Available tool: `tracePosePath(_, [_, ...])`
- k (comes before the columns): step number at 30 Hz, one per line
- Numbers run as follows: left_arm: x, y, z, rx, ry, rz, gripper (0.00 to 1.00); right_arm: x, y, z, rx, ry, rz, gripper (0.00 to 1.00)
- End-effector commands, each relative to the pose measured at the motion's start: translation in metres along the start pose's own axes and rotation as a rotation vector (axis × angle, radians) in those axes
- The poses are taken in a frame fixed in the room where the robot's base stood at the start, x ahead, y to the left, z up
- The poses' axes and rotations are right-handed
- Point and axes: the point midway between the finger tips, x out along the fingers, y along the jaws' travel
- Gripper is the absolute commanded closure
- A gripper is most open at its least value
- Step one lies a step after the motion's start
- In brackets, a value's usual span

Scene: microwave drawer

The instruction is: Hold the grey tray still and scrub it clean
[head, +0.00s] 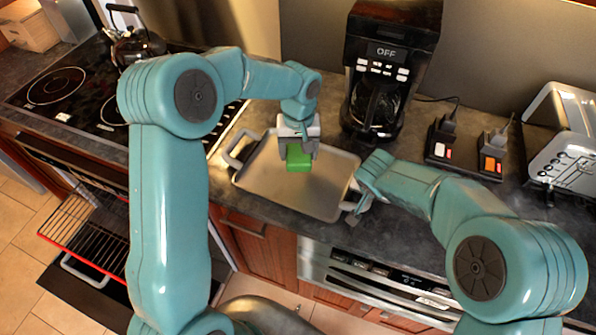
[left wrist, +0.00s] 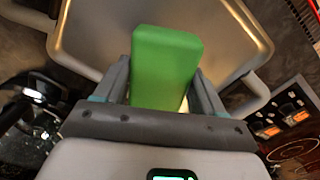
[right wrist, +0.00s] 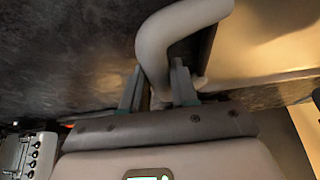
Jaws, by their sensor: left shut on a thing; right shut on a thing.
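The grey tray (head: 262,183) lies on the dark counter, with a loop handle at each end. My left gripper (head: 299,155) is shut on a green block-shaped scrubber (head: 299,160) over the tray's middle. The scrubber (left wrist: 165,65) also shows between the fingers in the left wrist view; whether it touches the tray surface I cannot tell. My right gripper (head: 357,204) is at the tray's right end. In the right wrist view my right gripper (right wrist: 160,85) is shut on the tray's handle (right wrist: 155,45). The handle is mostly hidden in the head view.
A black coffee maker (head: 384,90) stands behind the tray. Two small switch boxes (head: 465,146) and a toaster (head: 562,140) stand to the right. A stove (head: 60,92) with a kettle (head: 132,42) is at left, above an open oven rack (head: 85,235).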

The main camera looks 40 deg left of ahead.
Motion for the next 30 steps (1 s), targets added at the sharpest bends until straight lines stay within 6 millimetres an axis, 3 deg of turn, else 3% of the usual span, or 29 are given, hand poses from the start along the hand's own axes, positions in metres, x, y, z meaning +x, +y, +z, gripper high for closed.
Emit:
tracePosePath(11, [-0.002,-0.003,-0.002,-0.002,0.0,0.0,0.86,0.002,0.0,0.002,-0.001,-0.004,0.001,1.0])
tracePosePath(30, [-0.002,-0.068,-0.05,-0.003,0.0,0.0,0.86,0.002,0.0,0.002,-0.001,-0.004,0.001,1.0])
